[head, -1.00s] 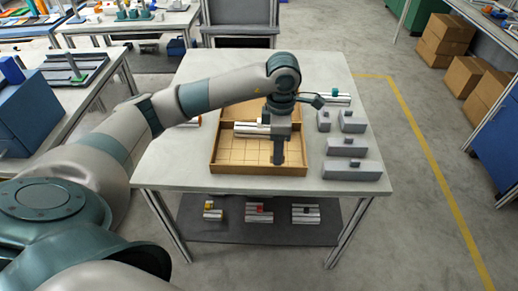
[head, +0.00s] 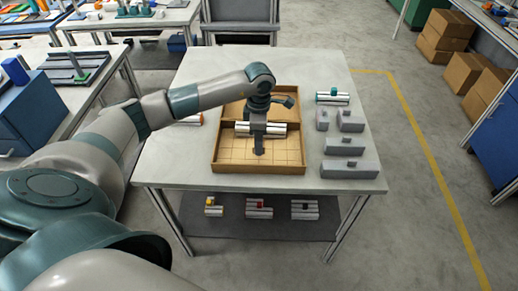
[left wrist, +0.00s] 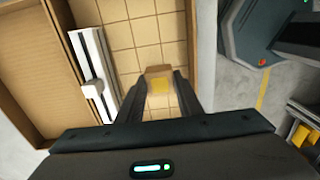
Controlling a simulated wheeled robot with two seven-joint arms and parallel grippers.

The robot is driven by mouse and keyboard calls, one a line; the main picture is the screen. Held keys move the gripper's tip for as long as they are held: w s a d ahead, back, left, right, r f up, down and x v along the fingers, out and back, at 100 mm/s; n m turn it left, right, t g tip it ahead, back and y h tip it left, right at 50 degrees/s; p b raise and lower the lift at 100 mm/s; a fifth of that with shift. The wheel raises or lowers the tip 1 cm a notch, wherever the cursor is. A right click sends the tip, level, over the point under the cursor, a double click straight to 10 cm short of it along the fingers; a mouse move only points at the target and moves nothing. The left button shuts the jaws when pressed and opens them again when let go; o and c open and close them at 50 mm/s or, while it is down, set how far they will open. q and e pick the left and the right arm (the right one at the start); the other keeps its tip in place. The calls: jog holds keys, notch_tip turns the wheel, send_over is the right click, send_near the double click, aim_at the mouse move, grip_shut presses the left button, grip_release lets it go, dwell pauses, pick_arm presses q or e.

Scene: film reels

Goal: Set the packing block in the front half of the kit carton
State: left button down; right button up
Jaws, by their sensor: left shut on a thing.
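The kit carton (head: 301,160) is an open tan box on the table, split into a back and a front half, with a gridded floor in front. My left gripper (head: 259,150) points down over the front half.
Several grey blocks with knobs (head: 350,171) stand right of the carton. A silver piece with a teal knob (head: 332,97) lies behind them. Silver pieces with coloured knobs (head: 259,209) sit on the lower shelf. The tabletop's front strip is clear.

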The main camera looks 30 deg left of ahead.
pick_arm(q)
notch_tip(320, 180, down, 3)
jog(key=shift+r+p, duration=0.15)
jog(key=shift+p, duration=0.7)
jog(key=shift+f, duration=0.55)
jog(key=shift+f, duration=0.2)
jog(key=c, duration=1.3)
grip_release()
jog(key=shift+o, duration=0.2)
jog(key=shift+r, duration=0.15)
